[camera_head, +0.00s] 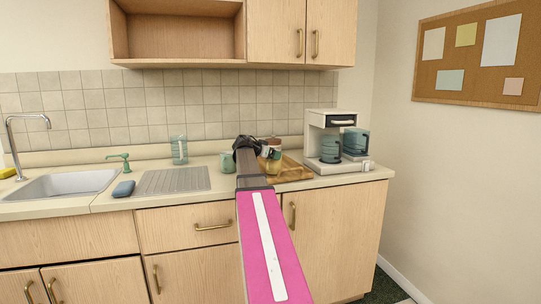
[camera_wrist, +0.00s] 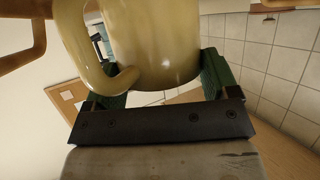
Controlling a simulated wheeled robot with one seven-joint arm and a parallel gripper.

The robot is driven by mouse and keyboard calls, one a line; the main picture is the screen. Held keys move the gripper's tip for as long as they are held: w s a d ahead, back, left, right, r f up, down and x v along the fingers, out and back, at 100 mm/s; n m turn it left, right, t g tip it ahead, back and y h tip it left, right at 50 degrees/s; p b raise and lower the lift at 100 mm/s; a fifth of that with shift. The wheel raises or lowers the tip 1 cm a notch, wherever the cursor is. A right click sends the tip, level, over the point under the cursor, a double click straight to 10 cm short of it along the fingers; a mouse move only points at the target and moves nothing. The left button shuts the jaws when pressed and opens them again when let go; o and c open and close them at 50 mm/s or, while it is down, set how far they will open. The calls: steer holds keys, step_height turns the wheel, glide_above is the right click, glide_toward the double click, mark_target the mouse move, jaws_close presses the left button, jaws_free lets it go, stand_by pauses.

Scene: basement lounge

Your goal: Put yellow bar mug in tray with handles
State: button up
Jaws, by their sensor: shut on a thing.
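The yellow bar mug (camera_wrist: 140,40) fills the top middle of the wrist view, with its curved handle on the left. My gripper (camera_wrist: 160,85) is shut on it, with a green finger pad on each side. In the head view the yellow mug (camera_head: 270,164) shows just right of my dark gripper (camera_head: 250,148), over the left part of the wooden tray (camera_head: 296,174). My gripper and arm hide part of the mug and tray. I cannot tell whether the mug touches the tray floor.
A coffee machine (camera_head: 318,140) stands right of the tray. A greenish mug (camera_head: 227,160) and a clear jar (camera_head: 179,150) stand to the left. A reddish-brown item (camera_head: 276,142) shows behind the yellow mug. The sink (camera_head: 65,185) is far left. Wall cabinets (camera_head: 290,30) hang above.

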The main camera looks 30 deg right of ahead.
steer(key=shift+f, duration=0.1)
steer(key=o, duration=1.3)
steer(key=shift+c, duration=0.2)
steer(key=shift+s+a+r, duration=0.1)
steer(key=shift+a+r, duration=0.1)
steer(key=shift+r, duration=0.05)
steer(key=v, duration=1.1)
steer(key=shift+a, duration=0.25)
steer(key=shift+r, duration=0.15)
